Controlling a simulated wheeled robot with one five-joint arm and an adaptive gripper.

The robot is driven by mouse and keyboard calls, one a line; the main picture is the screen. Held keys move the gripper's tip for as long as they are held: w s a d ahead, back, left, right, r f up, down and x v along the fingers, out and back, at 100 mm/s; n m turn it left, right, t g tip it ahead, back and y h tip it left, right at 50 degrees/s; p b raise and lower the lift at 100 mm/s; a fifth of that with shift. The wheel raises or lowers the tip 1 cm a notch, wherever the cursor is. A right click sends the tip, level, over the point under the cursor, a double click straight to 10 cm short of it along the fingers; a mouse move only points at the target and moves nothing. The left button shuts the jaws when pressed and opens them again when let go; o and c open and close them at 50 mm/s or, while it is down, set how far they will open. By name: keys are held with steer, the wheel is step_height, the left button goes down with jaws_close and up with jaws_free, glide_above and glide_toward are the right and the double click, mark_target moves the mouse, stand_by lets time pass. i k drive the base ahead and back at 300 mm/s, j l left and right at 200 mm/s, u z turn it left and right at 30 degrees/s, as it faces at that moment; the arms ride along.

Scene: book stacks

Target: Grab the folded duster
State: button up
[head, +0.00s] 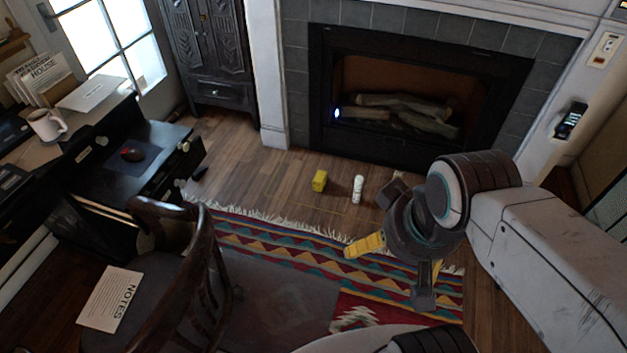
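A small yellow block-shaped item (319,181), which looks like the folded duster, lies on the wooden floor in front of the fireplace, just beyond the fringe of the rug. My gripper (394,263) hangs over the striped rug, to the right of the yellow item and nearer to me. Its two yellow-padded fingers are spread apart, and I see nothing between them. The gripper is clear of the yellow item.
A white bottle (357,189) stands right of the yellow item. A brownish object (397,187) is partly hidden behind my arm. A wooden chair (180,265) holding a NOTES booklet (110,299) and a black desk (150,150) stand left. Bare floor lies left of the yellow item.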

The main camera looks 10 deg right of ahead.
mark_target(319, 180)
steer(key=i+l+u, duration=0.35)
steer(key=l, duration=0.2)
steer(key=i+l+u, duration=0.15)
steer(key=l, duration=0.2)
steer(key=i+l+u, duration=0.35)
steer(key=i+u, duration=0.15)
steer(key=i, duration=0.25)
steer(key=i+l+u, duration=0.3)
steer(key=i, duration=0.2)
steer(key=i+l+u, duration=0.3)
steer(key=i, duration=0.2)
steer(key=i+l+u, duration=0.2)
steer(key=i, duration=0.15)
steer(key=i+l+u, duration=0.15)
steer(key=i, duration=0.2)
